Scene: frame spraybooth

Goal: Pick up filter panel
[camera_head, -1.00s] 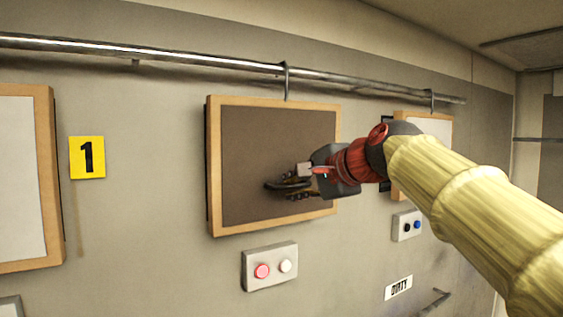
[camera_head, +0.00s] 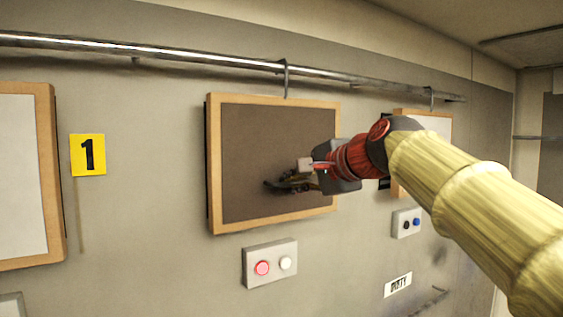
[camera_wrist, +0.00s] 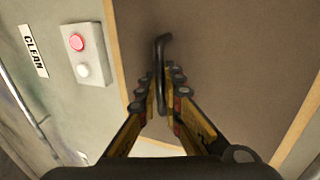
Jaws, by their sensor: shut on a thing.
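The filter panel (camera_head: 262,140) is a dark brown sheet in a light wooden frame, hanging upright against the wall in the head view. My gripper (camera_head: 273,184) is at its lower right part, with the arm reaching in from the right. In the wrist view the panel face (camera_wrist: 225,50) fills the right side. A dark bent handle (camera_wrist: 162,50) stands out from it between the fingers of my gripper (camera_wrist: 158,85), which are shut on this handle. In the head view the gripper hides the handle and part of the panel's right edge.
A metal rail (camera_head: 180,54) with a hook (camera_head: 287,78) runs above the panel. White-faced panels hang at left (camera_head: 20,180) and right (camera_head: 437,127). A button box (camera_head: 270,263) sits just below. Yellow sign 1 (camera_head: 88,155) and a DIRTY label (camera_head: 398,285) are on the wall.

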